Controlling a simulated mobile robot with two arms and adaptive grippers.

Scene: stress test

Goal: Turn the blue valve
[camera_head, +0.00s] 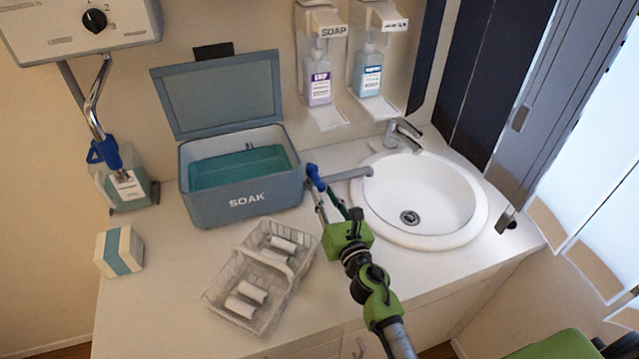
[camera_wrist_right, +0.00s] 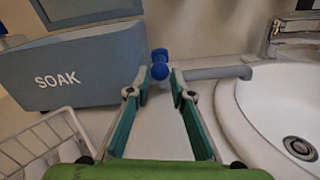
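The blue valve (camera_head: 316,177) sits on the grey outlet pipe (camera_head: 345,177) between the SOAK box (camera_head: 245,204) and the sink. It also shows in the right wrist view (camera_wrist_right: 160,64), straight ahead between the two fingertips. My right gripper (camera_head: 326,195) reaches in from the lower right, its fingers pointing at the valve. In the wrist view the right gripper (camera_wrist_right: 160,82) is open, with a gap between its teal fingers and nothing held. The fingertips are close to the valve; I cannot tell whether they touch it. My left gripper is not in view.
The white sink (camera_head: 468,200) with its faucet (camera_head: 403,135) lies right of the pipe. A wire basket (camera_head: 225,292) with white rolls stands in front of the box. A small box (camera_head: 118,251) and a bottle (camera_head: 140,190) stand left. Soap dispensers (camera_head: 318,85) hang behind.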

